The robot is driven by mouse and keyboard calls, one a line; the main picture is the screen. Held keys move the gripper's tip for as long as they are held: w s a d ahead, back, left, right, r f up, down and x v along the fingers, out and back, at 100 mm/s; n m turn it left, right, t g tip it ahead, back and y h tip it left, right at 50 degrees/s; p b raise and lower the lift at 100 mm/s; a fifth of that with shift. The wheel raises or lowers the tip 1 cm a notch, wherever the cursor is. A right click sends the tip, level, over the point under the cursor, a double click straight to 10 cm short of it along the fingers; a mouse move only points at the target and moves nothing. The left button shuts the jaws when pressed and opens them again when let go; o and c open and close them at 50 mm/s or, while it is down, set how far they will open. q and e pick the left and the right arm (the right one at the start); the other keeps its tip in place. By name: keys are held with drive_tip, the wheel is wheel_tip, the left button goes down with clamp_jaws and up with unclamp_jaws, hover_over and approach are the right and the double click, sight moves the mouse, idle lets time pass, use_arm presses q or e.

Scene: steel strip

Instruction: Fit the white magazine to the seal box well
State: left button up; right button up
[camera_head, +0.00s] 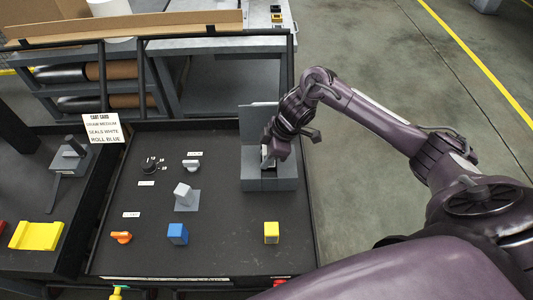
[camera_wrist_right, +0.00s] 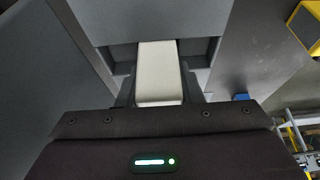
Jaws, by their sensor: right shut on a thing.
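The grey seal box (camera_head: 270,184) stands at the right side of the dark cart top, with a tall grey panel behind it. My right gripper (camera_head: 268,158) is over the box, shut on the white magazine (camera_wrist_right: 160,74). In the right wrist view the magazine lies between the two dark fingers (camera_wrist_right: 160,92). Its far end meets the grey box at the dark recess of the well (camera_wrist_right: 124,56). How deep it sits there cannot be told. In the head view the gripper mostly hides the magazine. My left gripper is not in view.
On the cart top (camera_head: 225,255) are a pale block on a grey plate (camera_head: 184,195), a blue block (camera_head: 177,234), a yellow block (camera_head: 271,232), and orange (camera_head: 121,237), white (camera_head: 191,165) and black (camera_head: 151,166) knobs. A card (camera_head: 102,128) reads "seals white".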

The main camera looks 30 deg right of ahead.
drive_tip(key=shift+r+p, duration=0.1)
drive_tip(key=shift+p, duration=0.85)
idle(1.3)
drive_tip(key=shift+f, duration=0.2)
drive_tip(key=shift+s+f, duration=0.15)
drive_tip(key=shift+f, duration=0.05)
idle(0.4)
